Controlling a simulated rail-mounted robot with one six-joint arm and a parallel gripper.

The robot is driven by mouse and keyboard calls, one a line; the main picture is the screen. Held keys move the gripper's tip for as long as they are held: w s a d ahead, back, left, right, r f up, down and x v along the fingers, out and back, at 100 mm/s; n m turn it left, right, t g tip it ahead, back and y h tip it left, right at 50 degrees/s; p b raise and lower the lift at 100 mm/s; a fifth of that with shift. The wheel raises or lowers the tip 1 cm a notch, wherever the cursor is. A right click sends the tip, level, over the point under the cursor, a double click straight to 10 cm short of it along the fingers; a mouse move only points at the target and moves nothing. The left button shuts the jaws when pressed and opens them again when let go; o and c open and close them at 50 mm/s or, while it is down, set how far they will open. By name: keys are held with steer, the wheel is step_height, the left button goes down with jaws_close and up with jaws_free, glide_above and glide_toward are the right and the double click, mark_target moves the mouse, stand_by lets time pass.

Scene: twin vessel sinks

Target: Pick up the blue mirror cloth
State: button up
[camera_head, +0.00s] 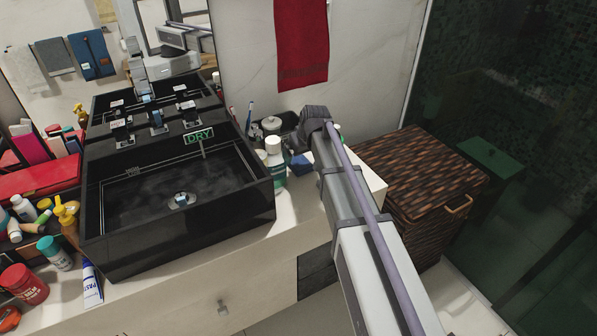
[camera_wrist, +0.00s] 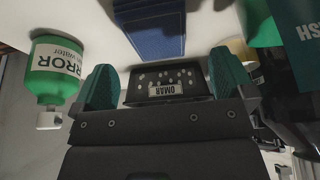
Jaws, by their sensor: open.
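The blue mirror cloth (camera_wrist: 155,30) lies on the pale counter, folded and flat, at the top middle of the wrist view. In the head view a small blue patch of it (camera_head: 301,164) shows beside my arm; the rest is hidden. My gripper (camera_wrist: 163,72) is open, with its two green fingers apart and no cloth between them. The cloth is in front of the fingertips, roughly in line with the gap. In the head view my gripper (camera_head: 298,136) is over the counter's right end, its fingers mostly hidden.
A green bottle labelled MIRROR (camera_wrist: 56,68) stands close by the left finger in the wrist view. The black sink (camera_head: 180,195) is left; a wicker hamper (camera_head: 425,175) is right.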

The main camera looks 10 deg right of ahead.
mark_target(299, 161)
steer(key=b+x, duration=0.5)
steer(key=shift+d+f, duration=0.1)
steer(key=shift+f, duration=0.05)
steer(key=shift+s, duration=0.1)
